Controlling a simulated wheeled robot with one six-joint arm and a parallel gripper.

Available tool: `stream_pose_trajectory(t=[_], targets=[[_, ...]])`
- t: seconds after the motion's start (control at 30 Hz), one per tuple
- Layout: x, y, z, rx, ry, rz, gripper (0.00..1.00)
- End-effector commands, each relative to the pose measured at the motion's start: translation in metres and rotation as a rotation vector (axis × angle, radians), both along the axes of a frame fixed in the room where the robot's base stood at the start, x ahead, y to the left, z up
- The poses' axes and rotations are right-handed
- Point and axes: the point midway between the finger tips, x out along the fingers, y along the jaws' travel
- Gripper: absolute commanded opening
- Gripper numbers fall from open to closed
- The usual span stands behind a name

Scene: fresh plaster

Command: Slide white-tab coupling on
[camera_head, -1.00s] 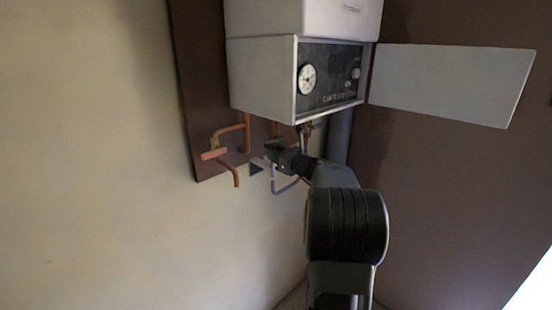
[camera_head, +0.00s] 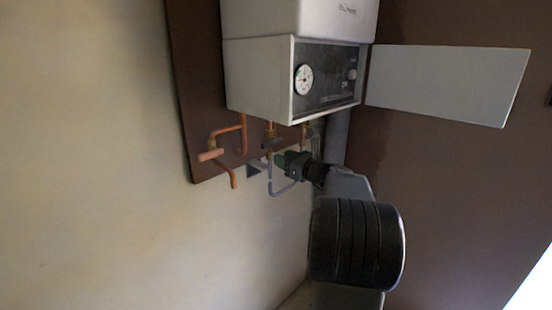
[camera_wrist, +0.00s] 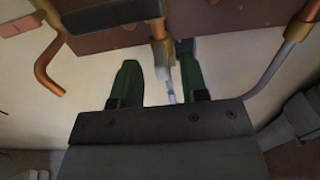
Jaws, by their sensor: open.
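In the wrist view, a copper pipe with a brass fitting (camera_wrist: 162,52) comes down between my fingers. Below the fitting is a grey piece with a narrow whitish strip (camera_wrist: 171,94), perhaps the white-tab coupling; I cannot tell whether it is seated on the pipe. My gripper (camera_wrist: 160,66) is open, its green fingers either side of this pipe, with a visible gap on the left. The right finger is close to the grey piece; contact cannot be told. In the head view my gripper (camera_head: 281,160) is below the boiler, beside the middle pipe.
The boiler (camera_head: 260,77) hangs above, its flap (camera_head: 450,85) open to the right. A bent copper pipe (camera_head: 225,172) is on the left. A grey bent pipe (camera_wrist: 272,72) runs close on the right in the wrist view. The pale wall at left is clear.

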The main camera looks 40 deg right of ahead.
Motion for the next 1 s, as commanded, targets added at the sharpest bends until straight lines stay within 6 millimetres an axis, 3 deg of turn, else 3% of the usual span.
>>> stream_pose_trajectory(t=[0.2, 0.4, 0.6, 1.0], targets=[[-0.045, -0.009, -0.001, -0.001, -0.001, -0.005, 0.40], [-0.072, -0.014, 0.000, 0.000, -0.002, -0.003, 0.40], [-0.085, -0.015, 0.000, 0.000, -0.001, -0.001, 0.40], [-0.086, -0.015, 0.000, 0.000, -0.001, 0.000, 0.40]])
